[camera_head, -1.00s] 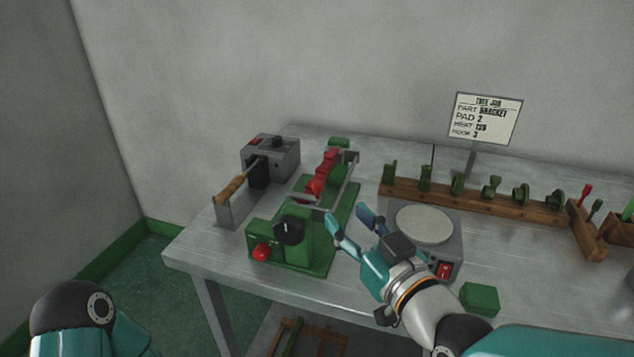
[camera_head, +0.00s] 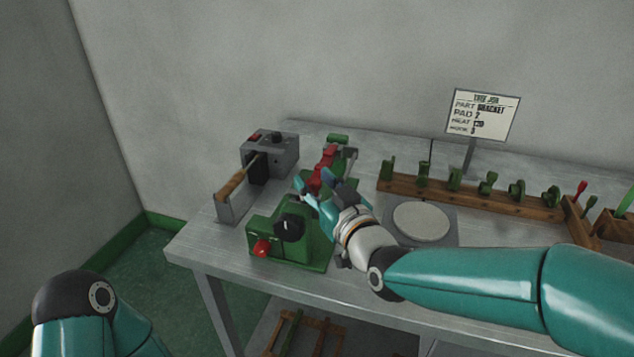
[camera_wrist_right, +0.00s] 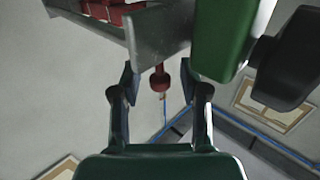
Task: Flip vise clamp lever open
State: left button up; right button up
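The green wax machine (camera_head: 312,252) stands at the left of the bench, with a red piece (camera_head: 323,168) held in its vise. My right gripper (camera_head: 314,184) is over the vise, covering part of it in the head view. In the right wrist view its two fingers (camera_wrist_right: 158,82) are apart, with a small red knob (camera_wrist_right: 158,79) in the gap between the tips, below a grey plate (camera_wrist_right: 158,30). No firm grip on the knob shows. I cannot tell the lever's full shape. My left gripper is out of view; only my left arm shows.
A grey box with a wooden-handled tool (camera_head: 232,184) stands left of the machine. A round pale plate (camera_head: 421,222) is to the right. A wooden rack (camera_head: 470,198) of green parts and a sign (camera_head: 482,116) are behind. The bench's right side is partly behind my arm.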

grip_shut()
